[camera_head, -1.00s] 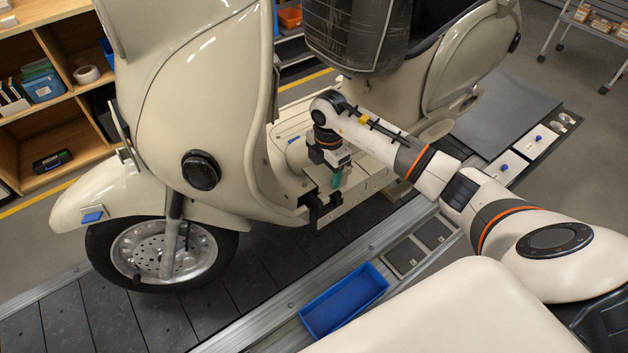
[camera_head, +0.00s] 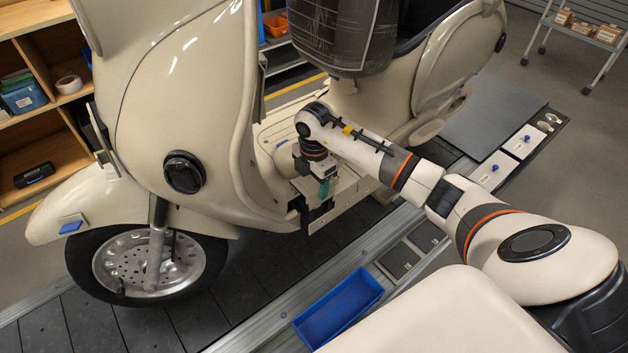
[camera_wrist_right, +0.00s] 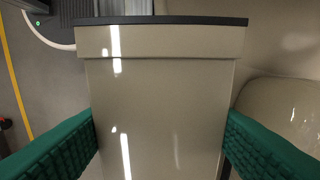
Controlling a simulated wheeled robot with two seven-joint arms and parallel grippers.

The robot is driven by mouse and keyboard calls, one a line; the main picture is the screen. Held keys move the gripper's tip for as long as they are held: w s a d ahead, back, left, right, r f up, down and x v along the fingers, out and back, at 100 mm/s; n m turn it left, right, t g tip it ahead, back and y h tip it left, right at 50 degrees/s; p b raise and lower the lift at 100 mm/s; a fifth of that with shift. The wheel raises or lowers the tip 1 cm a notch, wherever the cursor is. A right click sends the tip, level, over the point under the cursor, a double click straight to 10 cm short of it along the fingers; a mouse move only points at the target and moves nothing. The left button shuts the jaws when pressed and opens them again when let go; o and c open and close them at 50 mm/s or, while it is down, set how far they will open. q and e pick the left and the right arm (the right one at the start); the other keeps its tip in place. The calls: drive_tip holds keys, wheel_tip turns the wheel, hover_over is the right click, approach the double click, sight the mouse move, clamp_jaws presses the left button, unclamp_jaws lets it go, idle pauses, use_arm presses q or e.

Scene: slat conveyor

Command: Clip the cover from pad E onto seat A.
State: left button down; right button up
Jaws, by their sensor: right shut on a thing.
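My right gripper (camera_head: 322,188) is at the scooter's footboard side, low behind the front leg shield. In the right wrist view its green-padded fingers (camera_wrist_right: 160,142) are shut on the sides of a glossy cream cover (camera_wrist_right: 155,100) with a dark strip along its far edge. In the head view I cannot clearly separate the cover from the cream bodywork, and I cannot tell whether it touches the scooter (camera_head: 185,90). No letters for seat A or pad E can be read. My left gripper is not in view.
A blue tray (camera_head: 338,308), dark square pads (camera_head: 400,259) and white pads with blue knobs (camera_head: 492,170) lie along the conveyor edge. A wooden shelf (camera_head: 45,125) stands at left and a wheeled cart (camera_head: 590,35) at back right. Dark slats (camera_head: 95,325) are bare in front.

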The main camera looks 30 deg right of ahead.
drive_tip(key=shift+f+b, duration=0.7)
drive_tip(key=shift+f, duration=0.35)
drive_tip(key=shift+f+b, duration=0.95)
drive_tip(key=shift+f, duration=0.15)
drive_tip(key=shift+f, duration=0.25)
drive_tip(key=shift+f, duration=0.25)
idle(0.4)
drive_tip(key=o, duration=1.1)
drive_tip(key=shift+s, duration=0.1)
drive_tip(key=shift+r, duration=0.1)
drive_tip(key=shift+r, duration=0.1)
